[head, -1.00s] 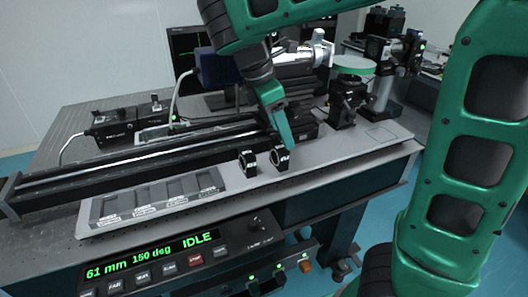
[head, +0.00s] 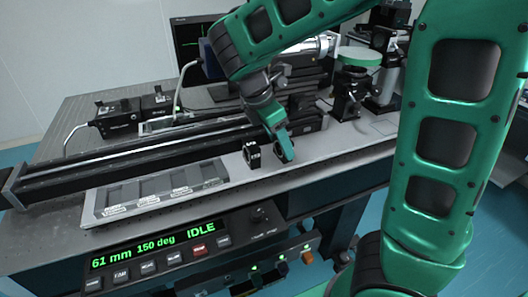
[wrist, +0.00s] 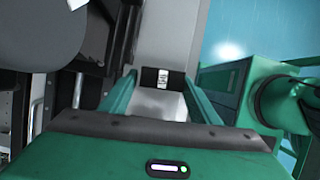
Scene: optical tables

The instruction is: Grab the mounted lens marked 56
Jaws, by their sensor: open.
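A black lens mount with a small white marking (head: 252,155) stands upright on the grey plate in the head view, just left of my gripper (head: 284,148). The marking is too small to read for sure. A second mount is hidden behind my gripper's fingers in the head view. In the wrist view, a black mount with a pale label (wrist: 163,78) shows between the tips of my open fingers (wrist: 160,88). I cannot read its label or tell whether the fingers touch it. My gripper is pointed down at the plate and holds nothing that I can see.
A slotted tray (head: 104,213) lies at the front left of the plate. A long black rail (head: 120,172) runs behind it. A control panel (head: 160,247) reads 61 mm, 150 deg, IDLE. A post with a green disc (head: 360,56) stands at the right.

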